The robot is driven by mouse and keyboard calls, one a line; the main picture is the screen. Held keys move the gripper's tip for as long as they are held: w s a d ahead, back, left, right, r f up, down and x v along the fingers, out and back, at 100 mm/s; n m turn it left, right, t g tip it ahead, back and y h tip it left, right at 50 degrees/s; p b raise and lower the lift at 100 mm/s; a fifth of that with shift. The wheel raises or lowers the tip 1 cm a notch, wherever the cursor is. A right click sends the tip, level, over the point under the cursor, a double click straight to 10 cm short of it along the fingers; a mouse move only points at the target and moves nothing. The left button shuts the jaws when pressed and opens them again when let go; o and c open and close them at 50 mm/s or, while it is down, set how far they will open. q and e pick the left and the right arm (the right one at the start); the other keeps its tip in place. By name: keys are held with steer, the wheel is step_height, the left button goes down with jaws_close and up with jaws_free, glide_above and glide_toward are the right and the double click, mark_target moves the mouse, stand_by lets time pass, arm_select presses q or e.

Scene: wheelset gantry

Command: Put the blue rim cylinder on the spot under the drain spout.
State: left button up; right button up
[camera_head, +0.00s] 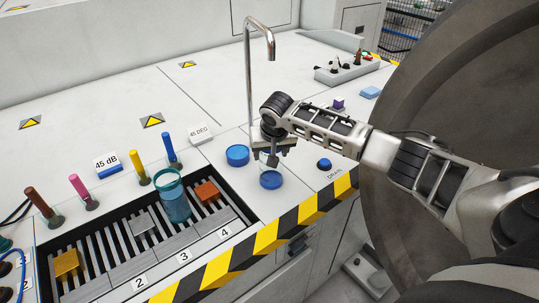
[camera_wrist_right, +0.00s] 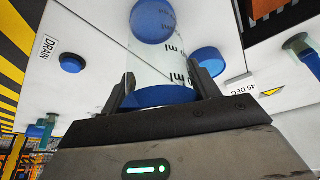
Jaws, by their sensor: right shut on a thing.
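The blue rim cylinder (camera_head: 270,180) is clear with a blue base and stands below my right gripper (camera_head: 274,155) in the head view. My right gripper is shut on its upper end. In the right wrist view its blue rim (camera_wrist_right: 165,97) lies between the fingers, with ml marks on the clear wall. The drain spout (camera_head: 262,38) is a tall bent metal pipe behind the gripper, its mouth above it. The spot under the spout cannot be made out clearly. I cannot tell whether the base touches the deck. My left gripper is not in view.
A blue disc (camera_head: 237,155) lies close left of the cylinder. A blue DRAIN button (camera_head: 324,164) is to the right. A striped edge (camera_head: 270,238) runs along the front.

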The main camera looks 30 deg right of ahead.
steer(key=o, duration=0.5)
steer(key=shift+f, duration=0.1)
steer(key=o, duration=0.5)
steer(key=shift+c, duration=0.2)
